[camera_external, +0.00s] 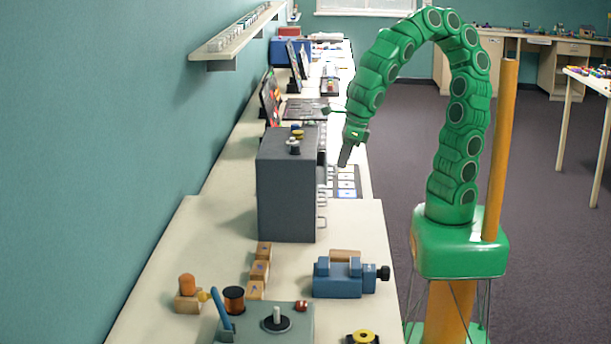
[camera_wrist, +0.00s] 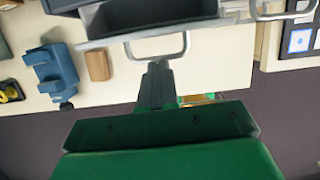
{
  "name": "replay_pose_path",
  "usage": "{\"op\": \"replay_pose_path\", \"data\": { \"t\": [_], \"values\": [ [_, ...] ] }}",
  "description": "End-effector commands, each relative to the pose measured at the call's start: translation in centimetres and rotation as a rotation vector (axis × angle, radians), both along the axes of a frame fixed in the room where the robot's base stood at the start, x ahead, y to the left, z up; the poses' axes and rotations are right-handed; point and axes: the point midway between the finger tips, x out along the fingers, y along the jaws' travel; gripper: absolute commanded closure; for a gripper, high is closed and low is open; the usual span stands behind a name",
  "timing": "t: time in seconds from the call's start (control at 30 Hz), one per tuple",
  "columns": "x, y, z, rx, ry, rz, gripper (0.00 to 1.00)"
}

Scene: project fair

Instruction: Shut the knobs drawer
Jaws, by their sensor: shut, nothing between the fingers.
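A grey drawer cabinet (camera_external: 285,195) stands on the long bench, its drawer handles (camera_external: 322,208) facing right. In the wrist view a drawer with a dark, empty-looking inside (camera_wrist: 150,14) is pulled out. Its pale loop handle (camera_wrist: 184,45) sticks out toward my gripper. No label is readable, so I cannot tell whether this is the knobs drawer. My gripper (camera_external: 344,158) points down beside the cabinet's handle side. In the wrist view its shut fingers (camera_wrist: 157,68) lie close to the loop handle; I cannot tell whether they touch it.
A second handle (camera_wrist: 285,12) lies right of the open drawer in the wrist view. A blue vise (camera_external: 338,278), wooden blocks (camera_external: 260,270) and a copper spool (camera_external: 234,299) stand on the near bench. Small knobs (camera_external: 294,146) sit on the cabinet. Open floor lies right of the bench.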

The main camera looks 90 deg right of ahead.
Motion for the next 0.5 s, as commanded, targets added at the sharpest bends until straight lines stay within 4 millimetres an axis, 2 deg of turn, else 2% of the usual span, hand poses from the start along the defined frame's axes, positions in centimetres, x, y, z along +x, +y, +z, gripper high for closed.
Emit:
{"op": "replay_pose_path", "data": {
  "t": [0.1, 0.5],
  "values": [
    [-0.9, 0.1, 0.2, 0.001, -0.002, 0.003, 1.00],
    [-2.3, 0.1, 5.5, 0.007, -0.007, 0.003, 1.00]
  ]
}}
